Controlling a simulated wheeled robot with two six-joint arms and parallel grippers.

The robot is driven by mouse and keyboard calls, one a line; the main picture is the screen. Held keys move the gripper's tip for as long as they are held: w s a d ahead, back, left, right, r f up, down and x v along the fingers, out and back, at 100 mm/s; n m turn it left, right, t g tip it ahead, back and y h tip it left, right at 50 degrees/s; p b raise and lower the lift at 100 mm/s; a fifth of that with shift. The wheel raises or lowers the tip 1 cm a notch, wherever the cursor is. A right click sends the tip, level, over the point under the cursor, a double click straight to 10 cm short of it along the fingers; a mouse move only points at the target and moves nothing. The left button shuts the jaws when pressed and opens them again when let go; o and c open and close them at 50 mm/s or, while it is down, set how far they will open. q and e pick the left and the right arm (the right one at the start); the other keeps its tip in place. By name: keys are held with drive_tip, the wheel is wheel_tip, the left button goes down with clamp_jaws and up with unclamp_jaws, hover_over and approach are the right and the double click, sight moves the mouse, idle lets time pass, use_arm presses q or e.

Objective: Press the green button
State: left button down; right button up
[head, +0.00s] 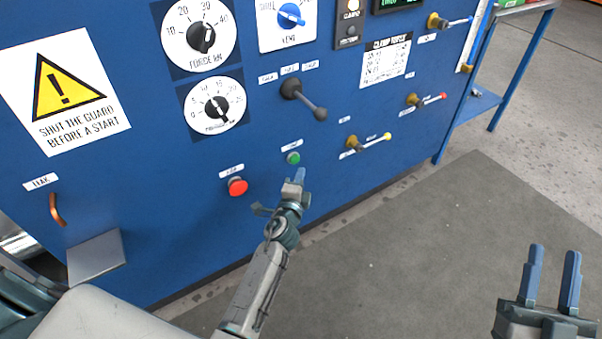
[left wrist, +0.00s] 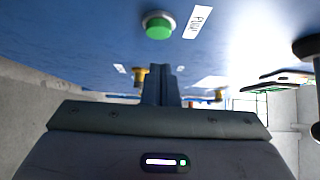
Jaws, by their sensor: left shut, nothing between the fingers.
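The green button (head: 293,158) sits on the blue panel under a small white label, to the right of and above the red button (head: 237,187). In the left wrist view the green button (left wrist: 158,28) is round with a grey collar, near the top of the picture. My left gripper (head: 299,175) is shut and empty, just below the button in the head view; its fingers (left wrist: 161,86) point toward the panel. I see a gap between fingertips and button in the wrist view. My right gripper (head: 550,279) is open and empty at the lower right, away from the panel.
A black-knobbed lever (head: 305,98) sticks out above the green button. A grey ledge (head: 95,257) is at the lower left. The floor mat (head: 420,240) is clear.

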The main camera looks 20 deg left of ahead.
use_arm(q)
drive_tip(key=s, duration=0.8)
drive_tip(key=shift+s+d+f, duration=0.2)
drive_tip(key=shift+s+d, duration=0.05)
drive_tip(key=shift+d, duration=0.2)
use_arm(e)
drive_tip(key=shift+w+a, duration=0.2)
drive_tip(key=shift+w, duration=0.05)
